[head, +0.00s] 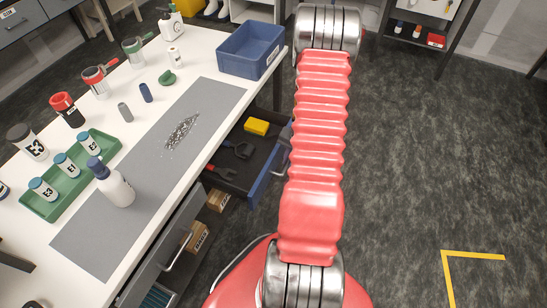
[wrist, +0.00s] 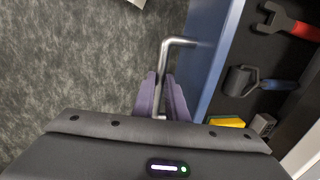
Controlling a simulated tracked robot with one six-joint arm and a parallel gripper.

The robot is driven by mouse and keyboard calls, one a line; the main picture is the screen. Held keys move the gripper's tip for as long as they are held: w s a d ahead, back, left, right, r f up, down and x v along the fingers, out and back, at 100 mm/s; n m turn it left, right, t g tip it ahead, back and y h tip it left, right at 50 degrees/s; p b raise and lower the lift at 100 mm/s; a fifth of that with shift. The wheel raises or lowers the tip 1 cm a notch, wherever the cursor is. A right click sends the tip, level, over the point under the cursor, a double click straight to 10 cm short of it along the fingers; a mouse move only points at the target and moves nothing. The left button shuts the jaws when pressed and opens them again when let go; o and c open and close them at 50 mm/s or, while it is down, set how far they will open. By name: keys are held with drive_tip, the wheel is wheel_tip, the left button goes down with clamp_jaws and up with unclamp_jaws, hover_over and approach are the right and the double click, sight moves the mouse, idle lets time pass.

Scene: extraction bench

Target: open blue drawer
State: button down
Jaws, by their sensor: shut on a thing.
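The blue drawer (head: 267,172) is pulled out from under the white bench and its inside is visible. Its blue front (wrist: 213,65) also shows in the wrist view. Its metal handle (wrist: 180,41) sticks out from that front. My gripper (wrist: 162,82), with purple fingers, is shut on the handle, one finger on each side of the bar. In the head view my red arm hides the gripper and part of the drawer front.
The drawer holds a yellow block (head: 256,126), a red wrench (wrist: 290,25), and a dark roller (wrist: 239,80). A grey drawer front (head: 160,252) with a handle is nearer me. The white bench (head: 205,50) carries a blue bin (head: 250,50). Floor on the right is clear.

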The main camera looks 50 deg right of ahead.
drive_tip(key=s+d, duration=0.2)
drive_tip(key=s, duration=0.5)
drive_tip(key=shift+s+d, duration=0.25)
drive_tip(key=c, duration=1.8)
unclamp_jaws()
drive_tip(key=shift+o, duration=0.2)
drive_tip(key=shift+r, duration=0.1)
wheel_tip(320, 180, up, 13)
drive_tip(key=s, duration=0.2)
drive_tip(key=shift+s+d+r, duration=0.15)
drive_tip(key=shift+s+d, duration=0.1)
drive_tip(key=shift+d, duration=0.2)
